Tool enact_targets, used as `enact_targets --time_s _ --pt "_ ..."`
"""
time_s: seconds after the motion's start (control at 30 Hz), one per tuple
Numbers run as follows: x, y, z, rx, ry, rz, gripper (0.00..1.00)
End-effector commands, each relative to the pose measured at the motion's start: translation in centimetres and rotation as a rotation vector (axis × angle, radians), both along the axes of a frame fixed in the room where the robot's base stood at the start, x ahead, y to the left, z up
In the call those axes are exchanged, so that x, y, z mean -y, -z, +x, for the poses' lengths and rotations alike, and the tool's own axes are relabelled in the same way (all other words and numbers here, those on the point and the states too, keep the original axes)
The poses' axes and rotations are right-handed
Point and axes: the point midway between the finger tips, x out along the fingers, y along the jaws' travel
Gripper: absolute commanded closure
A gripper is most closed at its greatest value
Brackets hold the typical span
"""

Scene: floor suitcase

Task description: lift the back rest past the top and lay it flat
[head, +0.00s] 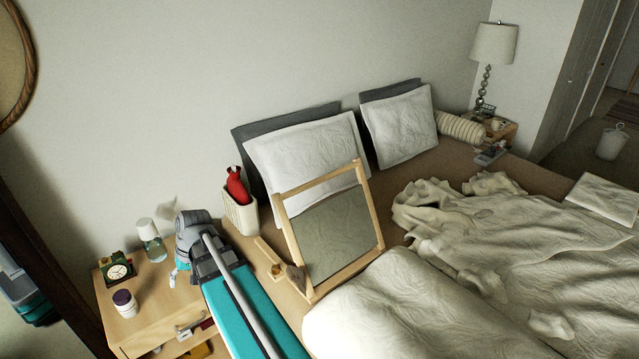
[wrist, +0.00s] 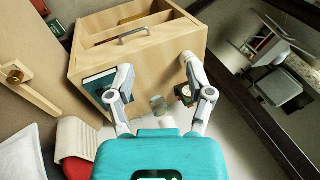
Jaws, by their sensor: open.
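The back rest (head: 335,238) is a light wooden frame with a grey-green panel. It stands tilted up on the bed, with its top rail near the white pillow and its lower edge by the rolled bedding. A wooden rail with a round knob (head: 275,270) lies at its left; a similar rail and knob (wrist: 16,74) show at the left of the wrist view. My gripper (wrist: 156,64) is open and empty, its fingers pointing toward the nightstand. In the head view my arm mostly hides it. It is left of the back rest and apart from it.
The nightstand (head: 150,325) holds a clock (head: 118,271), a jar (head: 125,303) and a glass bottle (head: 150,243). A white basket (head: 241,214) with a red bottle (head: 237,184) stands behind my arm. Pillows (head: 310,152) line the wall; crumpled bedding (head: 470,235) covers the right.

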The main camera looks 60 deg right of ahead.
Motion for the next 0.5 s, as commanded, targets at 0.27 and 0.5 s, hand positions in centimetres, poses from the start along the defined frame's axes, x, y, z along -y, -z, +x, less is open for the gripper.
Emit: enact_targets --time_s 0.27,0.5 --pt "5.7 -0.4 0.9 0.054 0.129 0.089 0.32" --pt "10.7 -0.9 1.0 0.106 0.235 0.161 0.32"
